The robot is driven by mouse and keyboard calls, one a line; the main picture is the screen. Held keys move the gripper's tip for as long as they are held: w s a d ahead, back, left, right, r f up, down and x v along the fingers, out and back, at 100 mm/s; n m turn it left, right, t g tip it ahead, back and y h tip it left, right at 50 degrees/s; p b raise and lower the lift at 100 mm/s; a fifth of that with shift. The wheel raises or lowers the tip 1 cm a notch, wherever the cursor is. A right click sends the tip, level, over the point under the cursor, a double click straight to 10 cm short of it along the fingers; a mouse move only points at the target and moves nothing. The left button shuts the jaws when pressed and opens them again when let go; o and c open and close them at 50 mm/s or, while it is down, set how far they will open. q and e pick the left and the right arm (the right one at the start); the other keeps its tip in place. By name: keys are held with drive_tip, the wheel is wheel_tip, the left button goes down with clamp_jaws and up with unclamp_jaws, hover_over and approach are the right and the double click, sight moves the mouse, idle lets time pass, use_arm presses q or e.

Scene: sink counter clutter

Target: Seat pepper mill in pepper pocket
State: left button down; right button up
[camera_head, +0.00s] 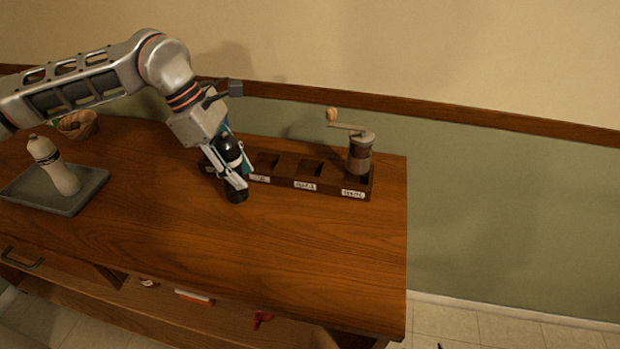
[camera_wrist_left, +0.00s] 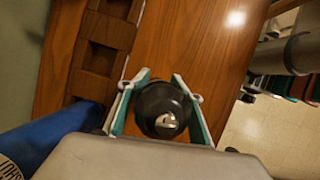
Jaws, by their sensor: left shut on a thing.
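A dark, round-topped mill, which I take for the pepper mill (camera_head: 231,150), is held in my left gripper (camera_head: 236,178), near the left end of the rack. The left wrist view shows its black top with a metal knob (camera_wrist_left: 166,121) between my two fingers. Its lower end is close to the counter; I cannot tell whether it touches. The dark wooden rack (camera_head: 329,187) has a row of pockets with white front labels, too small to read surely. Its middle pockets look empty; its left end is hidden by my gripper. My right gripper is not in view.
A crank grinder (camera_head: 359,160) stands in the rack's right-end pocket. A blue container (camera_wrist_left: 50,145) shows beside the rack. The counter's front is clear.

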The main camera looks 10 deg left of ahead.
use_arm(q)
drive_tip(key=n, duration=0.2)
drive_tip(key=r+n+t, duration=0.1)
drive_tip(key=n, duration=0.1)
drive_tip(key=w+n+t+y+b, duration=0.1)
drive_tip(key=n, duration=0.1)
drive_tip(key=shift+w+a+r, duration=0.1)
drive_tip(key=shift+r, duration=0.05)
drive_tip(key=shift+n, duration=0.3)
drive_tip(key=shift+w+d+f+p, duration=0.1)
drive_tip(key=shift+w+d+f, duration=0.45)
drive_tip(key=shift+w+d, duration=1.6)
drive_tip(key=shift+w+d+f+p, duration=0.1)
drive_tip(key=shift+w+d+f, duration=0.45)
drive_tip(key=shift+w+d, duration=1.55)
drive_tip(key=shift+w+d+f+p, duration=0.1)
drive_tip(key=shift+w+d+f, duration=0.45)
drive_tip(key=shift+w+d, duration=1.55)
drive_tip(key=shift+s+d+f, duration=0.1)
drive_tip(key=shift+s+d, duration=0.25)
drive_tip(key=c, duration=1.4)
unclamp_jaws()
drive_tip(key=shift+f, duration=0.1)
